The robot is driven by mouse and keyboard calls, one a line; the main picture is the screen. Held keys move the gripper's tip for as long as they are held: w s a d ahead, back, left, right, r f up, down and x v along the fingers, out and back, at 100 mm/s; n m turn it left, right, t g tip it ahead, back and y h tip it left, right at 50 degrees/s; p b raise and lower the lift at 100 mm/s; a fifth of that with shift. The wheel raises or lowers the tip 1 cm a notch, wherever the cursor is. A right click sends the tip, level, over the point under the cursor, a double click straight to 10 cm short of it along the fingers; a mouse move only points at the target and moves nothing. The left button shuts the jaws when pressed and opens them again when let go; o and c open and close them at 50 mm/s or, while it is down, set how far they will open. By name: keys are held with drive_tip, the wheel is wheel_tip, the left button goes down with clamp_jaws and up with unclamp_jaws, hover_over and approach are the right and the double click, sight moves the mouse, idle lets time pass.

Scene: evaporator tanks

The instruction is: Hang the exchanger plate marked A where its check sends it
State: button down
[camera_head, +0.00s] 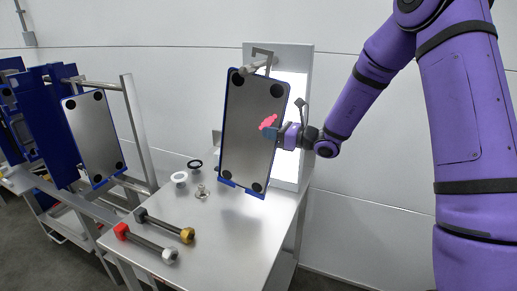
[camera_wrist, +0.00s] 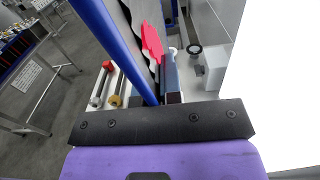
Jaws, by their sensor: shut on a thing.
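A grey exchanger plate (camera_head: 250,125) with a blue edge and black corner circles stands tilted before a lit panel, above the bench. My gripper (camera_head: 273,133) is shut on its right edge. In the wrist view, the plate's blue edge (camera_wrist: 118,45) runs up from my gripper (camera_wrist: 165,98). A red patch (camera_head: 268,122) shows on the plate beside the fingers; it also shows in the wrist view (camera_wrist: 152,42). A metal hook and peg (camera_head: 256,65) meet the plate's top; I cannot tell whether they bear it. No letter A is legible.
A second plate (camera_head: 92,135) hangs on a rack (camera_head: 138,130) at left, by blue plates. The bench (camera_head: 230,235) holds two bolts (camera_head: 165,226) (camera_head: 145,243), rings (camera_head: 179,177) and a small metal fitting (camera_head: 202,191). The lit panel (camera_head: 292,100) stands close behind the plate.

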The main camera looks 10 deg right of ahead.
drive_tip(key=shift+v, duration=2.85)
drive_tip(key=shift+d, duration=0.1)
drive_tip(key=v, duration=1.6)
